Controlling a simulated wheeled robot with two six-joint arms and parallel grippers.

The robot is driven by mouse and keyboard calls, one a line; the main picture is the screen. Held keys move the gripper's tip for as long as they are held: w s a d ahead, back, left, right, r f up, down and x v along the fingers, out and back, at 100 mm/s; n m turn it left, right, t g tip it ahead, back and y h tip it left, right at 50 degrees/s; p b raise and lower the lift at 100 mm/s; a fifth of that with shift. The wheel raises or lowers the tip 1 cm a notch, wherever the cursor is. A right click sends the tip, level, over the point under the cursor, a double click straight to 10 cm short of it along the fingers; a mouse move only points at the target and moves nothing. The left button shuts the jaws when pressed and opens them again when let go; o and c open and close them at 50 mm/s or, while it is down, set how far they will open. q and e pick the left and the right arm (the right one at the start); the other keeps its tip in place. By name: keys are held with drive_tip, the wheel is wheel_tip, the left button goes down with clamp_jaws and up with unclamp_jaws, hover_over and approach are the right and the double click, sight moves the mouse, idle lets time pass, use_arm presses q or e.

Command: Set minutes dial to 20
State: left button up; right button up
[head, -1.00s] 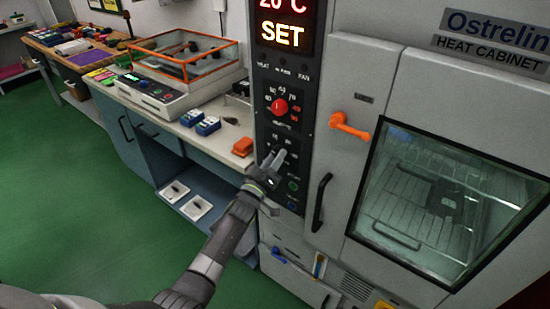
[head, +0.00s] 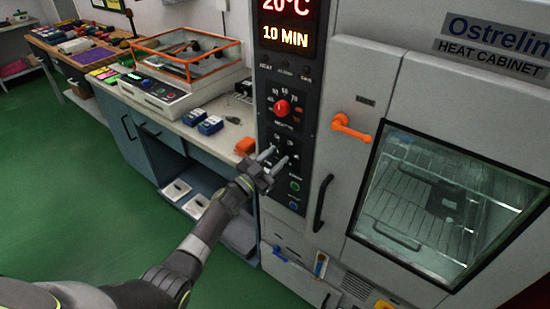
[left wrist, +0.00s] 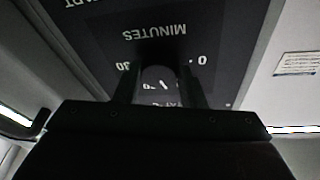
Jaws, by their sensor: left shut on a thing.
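The control panel (head: 263,100) of the heat cabinet carries a red upper dial (head: 282,107) and, below it, the minutes dial. The display (head: 286,39) above reads 20°C and 10 MIN. My left gripper (head: 279,154) is at the lower part of the panel with its fingers on either side of the minutes dial. In the left wrist view the minutes dial (left wrist: 159,76) is a dark round knob between the fingers, below an upside-down MINUTES label (left wrist: 154,32). The gripper is shut on it. Its pointer is hard to make out. My right gripper is not in view.
An orange door handle (head: 350,127) and a dark vertical handle (head: 322,203) stick out to the right of the panel. Coloured buttons (head: 294,196) sit below the dial. A bench (head: 175,122) with an orange-framed case (head: 186,52) stands left. Green floor is free at left.

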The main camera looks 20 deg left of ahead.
use_arm(q)
drive_tip(key=m+g, duration=0.1)
drive_tip(key=m, duration=0.2)
drive_tip(key=m+h+p, duration=0.1)
drive_tip(key=m, duration=0.1)
drive_tip(key=shift+a+r+m+g, duration=0.1)
drive_tip(key=shift+a+m+g, duration=0.05)
drive_tip(key=shift+m+g, duration=0.25)
drive_tip(key=m, duration=0.2)
drive_tip(key=m+g+p, duration=0.1)
drive_tip(key=m, duration=0.2)
drive_tip(key=shift+g+p, duration=0.3)
drive_tip(key=o, duration=1)
drive_tip(key=shift+r, duration=0.1)
drive_tip(key=shift+a, duration=0.15)
drive_tip(key=shift+b+v, duration=0.9)
drive_tip(key=shift+v, duration=7.7)
drive_tip(key=shift+w+a, duration=0.1)
